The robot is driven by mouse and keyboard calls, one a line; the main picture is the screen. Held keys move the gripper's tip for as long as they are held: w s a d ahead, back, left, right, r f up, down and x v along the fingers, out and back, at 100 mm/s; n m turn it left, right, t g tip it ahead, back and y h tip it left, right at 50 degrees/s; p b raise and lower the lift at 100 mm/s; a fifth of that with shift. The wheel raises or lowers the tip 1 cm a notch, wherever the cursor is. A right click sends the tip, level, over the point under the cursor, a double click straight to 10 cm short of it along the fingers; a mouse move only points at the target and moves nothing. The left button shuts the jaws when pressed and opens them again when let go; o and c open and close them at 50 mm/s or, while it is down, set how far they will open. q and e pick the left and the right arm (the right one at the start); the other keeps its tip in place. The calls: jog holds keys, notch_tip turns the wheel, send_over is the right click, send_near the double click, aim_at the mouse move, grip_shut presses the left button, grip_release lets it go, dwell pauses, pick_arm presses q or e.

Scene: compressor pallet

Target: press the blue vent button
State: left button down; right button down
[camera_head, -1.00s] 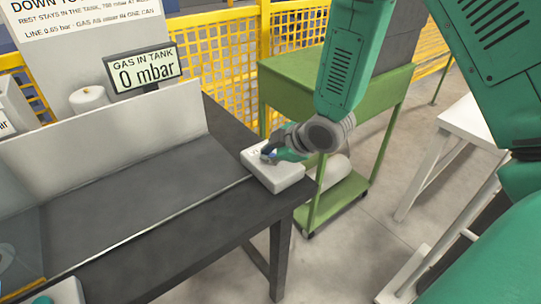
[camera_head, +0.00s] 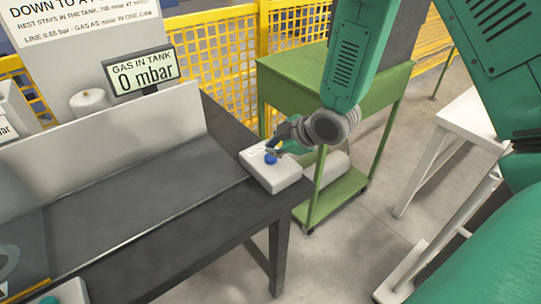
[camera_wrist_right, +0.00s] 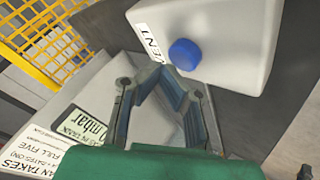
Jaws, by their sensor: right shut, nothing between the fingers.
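The blue vent button (camera_head: 270,158) sits on top of a white box (camera_head: 284,177) at the right end of the dark table. In the right wrist view the button (camera_wrist_right: 185,54) is round and uncovered, beside a label that reads "VENT". My right gripper (camera_head: 273,146) is shut and empty. Its fingertips are close to the button, just behind it in the head view, and look apart from it. In the right wrist view the closed fingertips (camera_wrist_right: 160,74) lie below and left of the button. My left gripper is not in view.
A display (camera_head: 143,72) reads "GAS IN TANK 0 mbar". A low white panel (camera_head: 110,140) stands along the dark table (camera_head: 190,207). A green cart (camera_head: 295,80) stands behind the box, with a yellow mesh fence (camera_head: 220,60) beyond. A white bench (camera_head: 470,122) is at the right.

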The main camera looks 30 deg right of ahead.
aim_at(272, 157)
jog(key=shift+a+r+p, duration=0.15)
jog(key=shift+r+p, duration=0.35)
jog(key=shift+r, duration=0.15)
jog(key=shift+r+p, duration=0.85)
jog(key=shift+r, duration=0.1)
jog(key=shift+d+r+p, duration=0.15)
jog(key=shift+r+p, duration=0.35)
jog(key=shift+d+r+p, duration=0.15)
jog(key=shift+r+p, duration=0.3)
jog(key=shift+r, duration=0.05)
jog(key=shift+a, duration=0.2)
jog(key=shift+d+f, duration=0.1)
